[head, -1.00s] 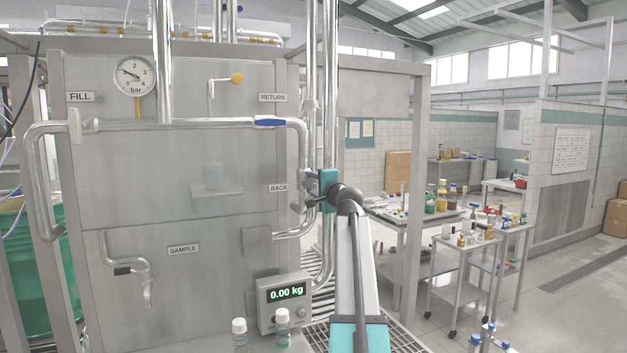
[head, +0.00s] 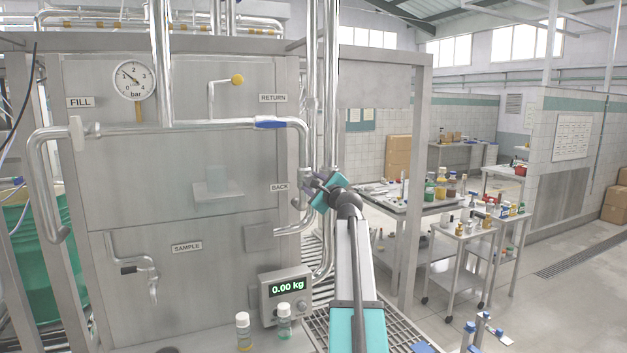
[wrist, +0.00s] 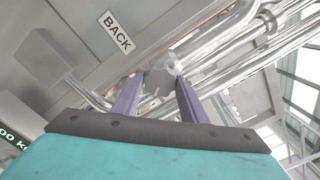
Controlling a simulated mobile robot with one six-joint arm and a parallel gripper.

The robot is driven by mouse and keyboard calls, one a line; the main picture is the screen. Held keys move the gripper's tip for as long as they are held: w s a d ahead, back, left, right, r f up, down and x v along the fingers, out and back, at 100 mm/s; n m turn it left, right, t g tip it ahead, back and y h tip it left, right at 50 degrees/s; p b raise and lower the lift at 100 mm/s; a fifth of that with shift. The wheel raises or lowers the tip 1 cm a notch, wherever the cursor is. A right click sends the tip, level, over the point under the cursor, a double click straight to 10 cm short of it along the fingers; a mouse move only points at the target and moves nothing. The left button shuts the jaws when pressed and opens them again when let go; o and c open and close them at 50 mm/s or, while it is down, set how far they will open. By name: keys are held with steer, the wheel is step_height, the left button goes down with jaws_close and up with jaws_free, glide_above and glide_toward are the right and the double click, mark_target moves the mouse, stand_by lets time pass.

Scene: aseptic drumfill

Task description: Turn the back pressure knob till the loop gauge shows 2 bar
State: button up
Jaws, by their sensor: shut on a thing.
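The back pressure knob (wrist: 159,82) is a grey piece between the two purple fingers of my gripper (wrist: 157,92) in the wrist view. My gripper is shut on it, and the fingers hide its sides. In the head view my gripper (head: 313,190) is at the pipe right of the BACK label (head: 279,187), tilted, and mostly covers the knob. The loop gauge (head: 134,80) is a round white dial marked in bar at the upper left of the panel. Its thin needle points up and left, seemingly between 1 and 2; the exact reading is too small to tell.
Steel pipes (head: 312,90) run vertically close beside my gripper. A scale display (head: 286,291) reading 0.00 kg and two small capped bottles (head: 244,331) stand below. Carts with bottles (head: 462,232) stand at the right. Open floor lies beyond them.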

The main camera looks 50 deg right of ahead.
stand_by(0.5)
steer(key=o, duration=1)
steer(key=shift+o, duration=0.2)
steer(key=shift+s, duration=0.15)
steer(key=b+v, duration=0.4)
steer(key=v, duration=0.9)
steer(key=shift+s, duration=0.3)
steer(key=shift+a+f, duration=0.1)
